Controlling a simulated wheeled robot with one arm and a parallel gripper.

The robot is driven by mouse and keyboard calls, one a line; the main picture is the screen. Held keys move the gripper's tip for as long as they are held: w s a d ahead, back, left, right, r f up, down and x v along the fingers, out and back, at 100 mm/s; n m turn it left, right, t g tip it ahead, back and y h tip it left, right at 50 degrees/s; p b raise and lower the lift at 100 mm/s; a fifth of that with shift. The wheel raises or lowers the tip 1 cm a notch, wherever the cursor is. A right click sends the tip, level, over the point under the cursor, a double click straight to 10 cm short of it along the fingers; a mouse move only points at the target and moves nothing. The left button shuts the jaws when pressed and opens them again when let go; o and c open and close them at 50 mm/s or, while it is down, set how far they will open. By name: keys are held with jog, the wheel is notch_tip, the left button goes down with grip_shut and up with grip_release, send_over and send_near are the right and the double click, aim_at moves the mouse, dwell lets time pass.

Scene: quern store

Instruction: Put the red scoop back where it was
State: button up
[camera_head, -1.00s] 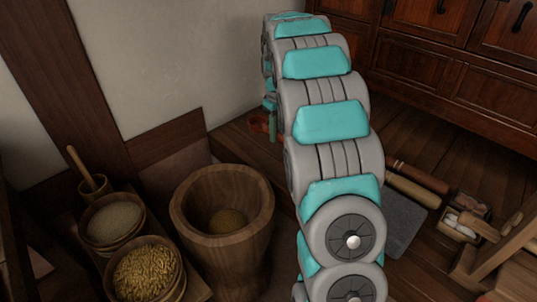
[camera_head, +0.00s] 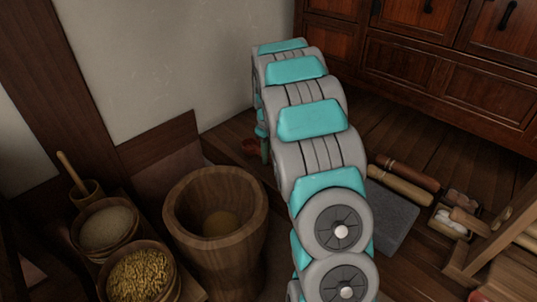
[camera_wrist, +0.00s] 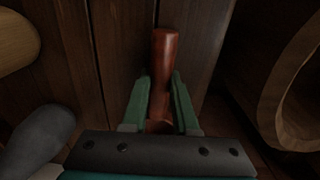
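The red scoop shows in the wrist view as a red-brown handle (camera_wrist: 165,55) between the two green fingers of my gripper (camera_wrist: 162,88). The fingers are shut on it, and the handle reaches beyond their tips. The rest of the scoop is hidden. In the head view a small part of the red scoop (camera_head: 250,147) shows beside my gripper (camera_head: 265,150), low over the dark floor behind the wooden mortar (camera_head: 187,215). My arm hides much of that area. I cannot tell whether the scoop touches the floor.
The mortar's rim also shows at right in the wrist view (camera_wrist: 277,92). Bowls of grain (camera_head: 142,275) and a small pot with a stick (camera_head: 87,193) stand at left. Wooden rollers (camera_head: 402,187), a grey slab (camera_head: 390,222) and a small box (camera_head: 446,231) lie at right before a cabinet (camera_head: 430,75).

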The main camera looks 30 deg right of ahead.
jog(key=o, duration=0.4)
jog(key=shift+o, duration=0.2)
jog(key=shift+r, duration=0.1)
notch_tip(320, 180, up, 12)
jog(key=s+a+r+m, duration=0.1)
jog(key=s+a+r, duration=0.2)
jog(key=s+a, duration=0.45)
jog(key=s+a+f+m, duration=0.1)
jog(key=s+a, duration=0.2)
jog(key=s, duration=0.8)
jog(key=s+a+f+m+g, duration=0.1)
jog(key=s+a, duration=0.2)
jog(key=s, duration=0.8)
jog(key=s+a+f+m, duration=0.1)
jog(key=s+a, duration=0.3)
jog(key=s, duration=0.7)
jog(key=shift+s+f+g, duration=0.3)
jog(key=shift+f+g, duration=0.1)
jog(key=shift+f, duration=0.15)
